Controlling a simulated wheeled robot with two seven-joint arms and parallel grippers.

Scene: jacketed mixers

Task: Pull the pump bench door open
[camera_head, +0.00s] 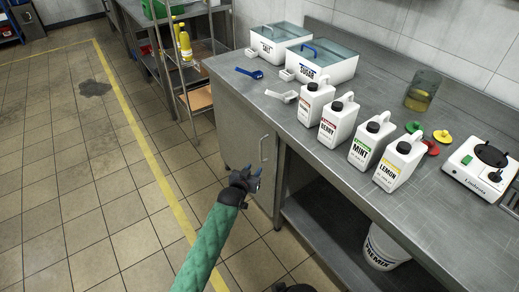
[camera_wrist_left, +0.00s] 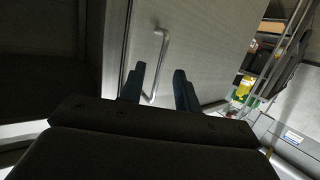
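The pump bench door (camera_head: 238,135) is a grey metal panel under the left end of the steel bench. It looks shut in the head view. Its upright bar handle (camera_head: 263,149) is near the door's right edge. My left gripper (camera_head: 250,174) is open, with dark fingers pointing at the door, just below and left of the handle in the head view. In the left wrist view the handle (camera_wrist_left: 160,62) shows beyond the gap between the two open fingers (camera_wrist_left: 158,85), and nothing is held.
On the bench top (camera_head: 240,88) stand several white jugs, two lidded bins (camera_head: 320,65), a beaker (camera_head: 422,90) and a hot plate (camera_head: 481,168). A white bucket (camera_head: 384,248) sits on the lower shelf. A wire rack (camera_head: 195,85) stands left of the bench.

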